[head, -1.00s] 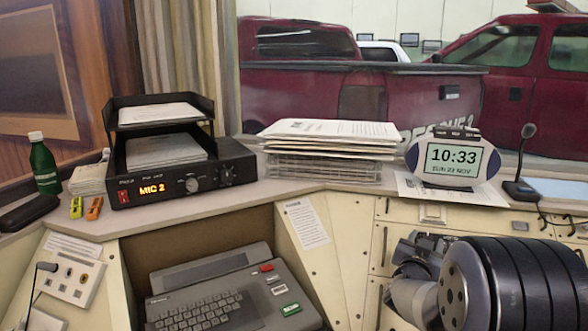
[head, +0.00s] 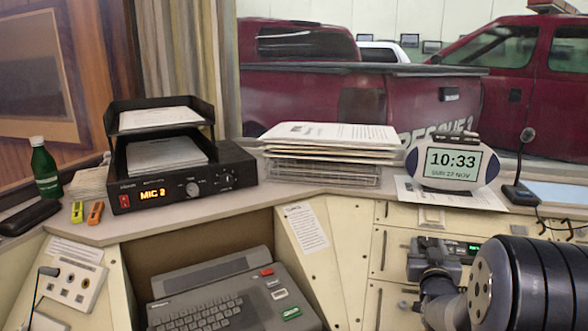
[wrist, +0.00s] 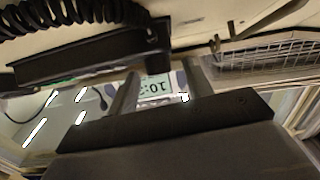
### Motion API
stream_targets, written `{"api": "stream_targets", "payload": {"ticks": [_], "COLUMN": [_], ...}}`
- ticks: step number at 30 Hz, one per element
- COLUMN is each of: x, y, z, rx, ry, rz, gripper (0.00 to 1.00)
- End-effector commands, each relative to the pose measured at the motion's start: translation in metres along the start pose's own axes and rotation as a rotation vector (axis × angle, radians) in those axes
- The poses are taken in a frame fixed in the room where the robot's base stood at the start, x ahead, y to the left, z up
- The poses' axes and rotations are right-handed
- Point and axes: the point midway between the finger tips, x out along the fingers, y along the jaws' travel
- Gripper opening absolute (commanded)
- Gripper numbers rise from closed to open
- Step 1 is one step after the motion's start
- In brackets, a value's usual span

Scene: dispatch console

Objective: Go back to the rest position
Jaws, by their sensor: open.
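My gripper (wrist: 160,88) is open in the wrist view, with two grey fingers apart and nothing between them. Past the fingers, the lit clock (wrist: 156,86) shows upside down. In the head view my arm is at the lower right, in front of the cream cabinet panels; the fingertips cannot be made out there. The clock (head: 452,163) stands on the counter (head: 340,190), above and apart from my arm.
On the counter are a radio with a "MIC 2" display (head: 180,190), paper stacks in a wire tray (head: 322,172), a green bottle (head: 44,167) and a desk microphone (head: 520,165). A grey keyboard unit (head: 235,300) sits in the lower recess.

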Motion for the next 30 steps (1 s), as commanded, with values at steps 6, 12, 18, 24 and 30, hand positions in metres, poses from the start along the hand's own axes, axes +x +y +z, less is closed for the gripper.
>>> {"api": "stream_targets", "payload": {"ticks": [6, 12, 18, 24, 30], "x": [-0.0001, 0.0005, 0.0007, 0.0006, 0.0005], "y": [0.0034, 0.0053, 0.0058, 0.0053, 0.0051], "z": [-0.0030, -0.0038, -0.0021, -0.0008, -0.0001], "rx": [-0.045, -0.088, -0.120, -0.132, -0.132], "ry": [0.002, 0.007, 0.011, 0.015, 0.015], "rz": [-0.072, -0.143, -0.195, -0.215, -0.216], "gripper": [0.48, 0.48, 0.48, 0.48, 0.48]}}
